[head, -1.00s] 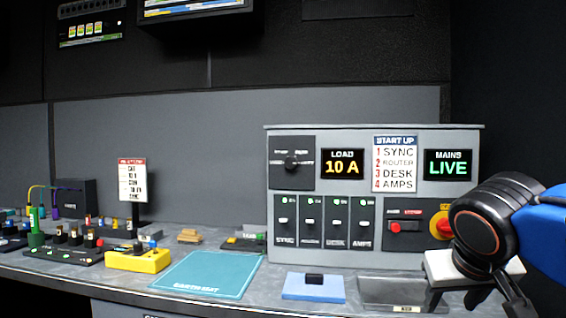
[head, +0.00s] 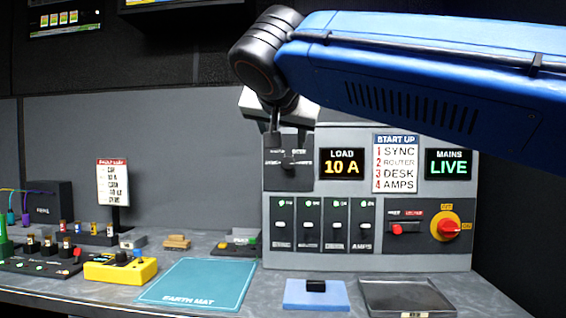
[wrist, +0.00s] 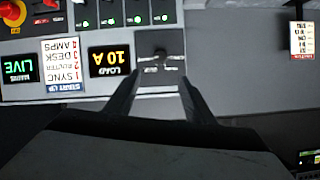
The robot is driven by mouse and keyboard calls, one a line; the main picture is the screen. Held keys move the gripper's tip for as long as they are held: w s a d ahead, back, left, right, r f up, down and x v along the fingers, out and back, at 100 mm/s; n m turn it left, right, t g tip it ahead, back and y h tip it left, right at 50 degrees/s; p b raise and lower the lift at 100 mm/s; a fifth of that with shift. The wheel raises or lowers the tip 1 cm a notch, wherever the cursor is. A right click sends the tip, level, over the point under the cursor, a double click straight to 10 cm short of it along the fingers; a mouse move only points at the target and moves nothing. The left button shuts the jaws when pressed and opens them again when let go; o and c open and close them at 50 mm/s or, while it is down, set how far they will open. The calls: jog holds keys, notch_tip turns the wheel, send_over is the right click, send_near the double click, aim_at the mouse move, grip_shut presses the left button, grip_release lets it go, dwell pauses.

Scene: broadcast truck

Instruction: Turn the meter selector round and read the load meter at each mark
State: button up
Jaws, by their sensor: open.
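The meter selector (head: 289,161) is a small black knob on a dark plate at the upper left of the grey panel. White labels surround it, too small to read. The load meter (head: 342,164) beside it reads "10 A" in yellow. My gripper (head: 276,138) is in front of the selector plate's upper part, open and empty. In the wrist view, which is upside down, my gripper's two fingers (wrist: 160,84) reach towards the selector (wrist: 160,58), which lies between and beyond their tips. I cannot tell the exact gap.
The panel also bears a start-up list (head: 396,163), a mains display (head: 448,164) reading "LIVE", several breaker switches (head: 322,228) and a red-and-yellow rotary switch (head: 446,226). A blue pad (head: 317,295) and a grey tray (head: 408,299) lie below. The earth mat (head: 198,284) is clear.

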aim_at(287, 163)
jog(key=x, duration=1.7)
jog(key=shift+w, duration=0.15)
jog(key=shift+c, duration=0.4)
jog(key=c, duration=1)
